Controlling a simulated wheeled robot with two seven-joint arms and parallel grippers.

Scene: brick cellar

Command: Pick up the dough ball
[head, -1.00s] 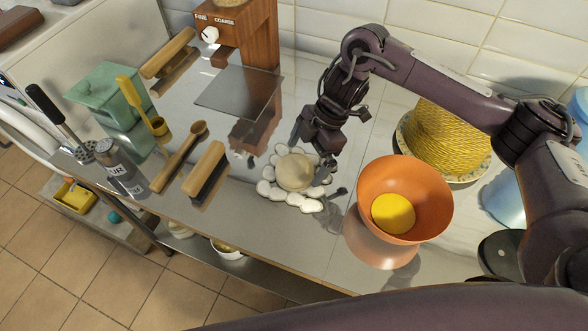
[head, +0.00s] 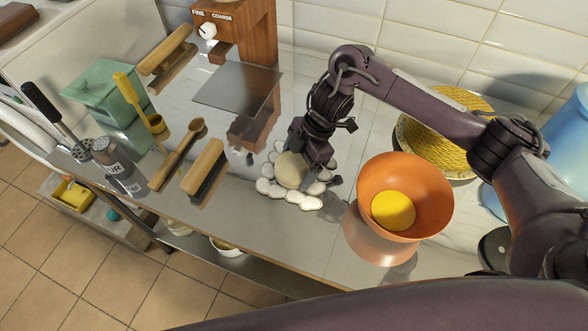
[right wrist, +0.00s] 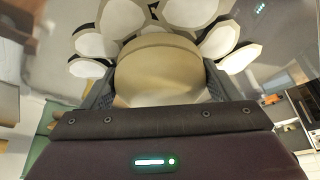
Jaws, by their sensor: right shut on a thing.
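The dough ball (head: 291,171) is pale beige and round, in the middle of the counter in the head view. It sits within a ring of white rounded petal-like pieces (head: 309,203). My right gripper (head: 306,176) reaches down over it from the right and is shut on it. In the right wrist view the dough ball (right wrist: 160,72) fills the space between the two dark fingers, with the white petals (right wrist: 95,45) beyond it. I cannot tell whether the ball is clear of the surface beneath. My left gripper is in neither view.
An orange bowl (head: 433,193) with a yellow ball (head: 393,210) stands right of the gripper. A brush (head: 204,168) and a wooden spoon (head: 178,155) lie to the left. A wooden grinder (head: 240,40) stands behind. A yellow woven item (head: 440,140) is under my right arm.

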